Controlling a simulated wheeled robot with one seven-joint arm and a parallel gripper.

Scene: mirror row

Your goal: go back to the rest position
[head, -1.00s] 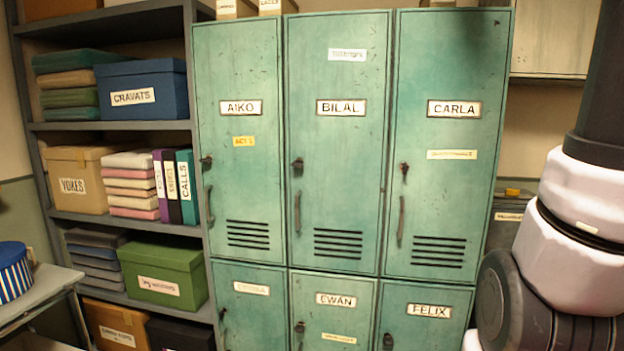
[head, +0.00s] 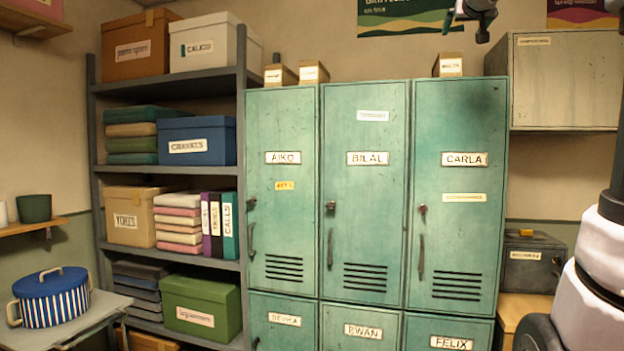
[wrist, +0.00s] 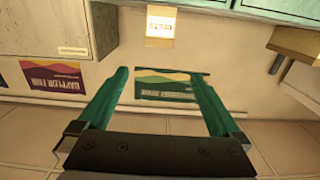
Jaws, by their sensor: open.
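My gripper (wrist: 160,74) shows in the wrist view with its two teal fingers apart and nothing between them. Beyond it are the wall, a wall poster (wrist: 165,84) and a small labelled box (wrist: 161,25). In the head view, a dark piece at the top edge, above the lockers, looks like part of my gripper or wrist; the rest is cut off. My pale and dark arm links stand at the right edge. The teal lockers (head: 367,220) in front have their visible doors shut, with AIKO, BILAL and CARLA in the upper row.
A grey shelf (head: 170,172) with boxes and folded cloth stands left of the lockers. A striped round box (head: 52,297) sits on a small table (head: 78,321). A wall cabinet (head: 565,82) hangs at right, above a dark box (head: 533,262). Small boxes stand on the lockers.

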